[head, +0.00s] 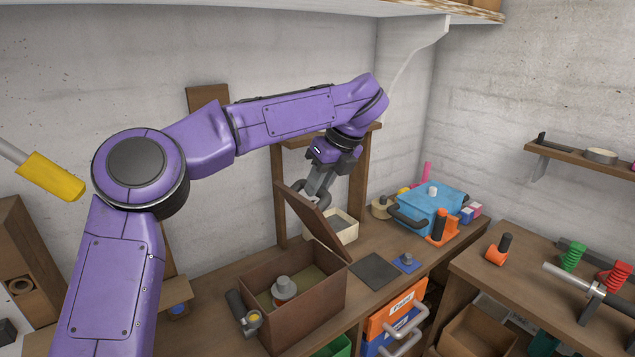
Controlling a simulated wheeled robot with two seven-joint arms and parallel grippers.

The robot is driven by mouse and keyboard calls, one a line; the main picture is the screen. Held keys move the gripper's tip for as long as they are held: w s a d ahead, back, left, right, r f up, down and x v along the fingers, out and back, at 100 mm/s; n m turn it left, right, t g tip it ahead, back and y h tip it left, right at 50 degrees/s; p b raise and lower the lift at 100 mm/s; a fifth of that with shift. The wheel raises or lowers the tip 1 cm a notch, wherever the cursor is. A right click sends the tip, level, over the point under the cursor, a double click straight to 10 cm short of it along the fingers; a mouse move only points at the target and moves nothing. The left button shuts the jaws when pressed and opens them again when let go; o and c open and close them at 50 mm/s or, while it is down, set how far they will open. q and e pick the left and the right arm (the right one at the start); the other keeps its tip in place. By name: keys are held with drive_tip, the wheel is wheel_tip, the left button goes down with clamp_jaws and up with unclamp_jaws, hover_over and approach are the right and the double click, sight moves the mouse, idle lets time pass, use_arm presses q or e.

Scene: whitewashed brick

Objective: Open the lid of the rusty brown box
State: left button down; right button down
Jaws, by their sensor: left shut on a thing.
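The rusty brown box (300,317) stands on the workbench in the lower middle of the head view. Its lid (312,218) is raised and tilted up along the box's right side, so the inside shows. A grey, round-topped object (283,288) sits inside the box. My left gripper (312,197) reaches down from above, behind the upper edge of the lid, and is shut on the lid. Its fingertips are partly hidden by the lid. My right gripper is not in view.
A cream open box (346,228) stands behind the lid. A blue box (428,208) and an orange-handled item (442,229) are farther right. A dark flat mat (375,271) lies right of the brown box. A grey cylindrical tool (240,312) is close on its left. A shelf (330,12) hangs above.

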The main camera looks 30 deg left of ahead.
use_arm(q)
drive_tip(key=shift+d+f, duration=0.1)
drive_tip(key=shift+f, duration=0.2)
drive_tip(key=c, duration=1.2)
unclamp_jaws()
drive_tip(key=shift+o, duration=1.2)
drive_tip(key=shift+w, duration=0.2)
drive_tip(key=p+v, duration=0.1)
drive_tip(key=v, duration=0.9)
drive_tip(key=shift+w, duration=0.3)
drive_tip(key=shift+r, duration=0.15)
